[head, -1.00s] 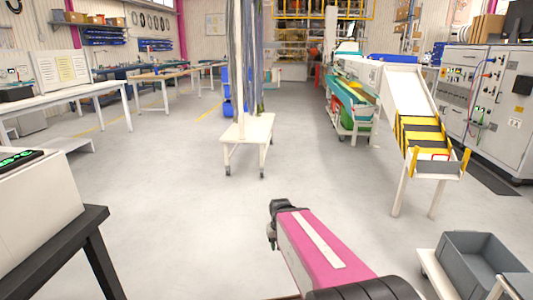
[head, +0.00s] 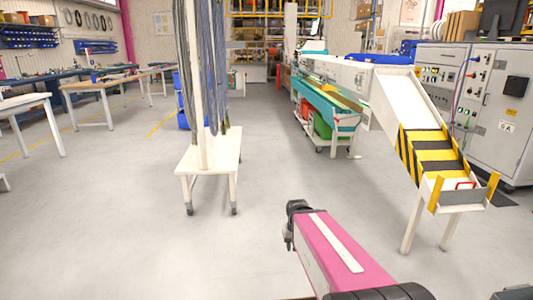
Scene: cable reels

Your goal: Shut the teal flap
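A teal panel (head: 325,106) shows on the side of a long white machine at the right of centre, some way off. I cannot tell whether it is the flap or how far it stands open. My gripper (head: 291,228) is a small dark shape at the far end of my pink arm, low in the picture. It is over open floor, well apart from the teal panel. Its fingers are too small and turned away to tell open from shut.
A white wheeled stand (head: 225,160) with hanging cables stands left of centre. A chute with yellow-black stripes (head: 432,155) slopes down on the right, before a grey control cabinet (head: 500,120). Work benches (head: 105,85) line the left. Floor between stand and chute is clear.

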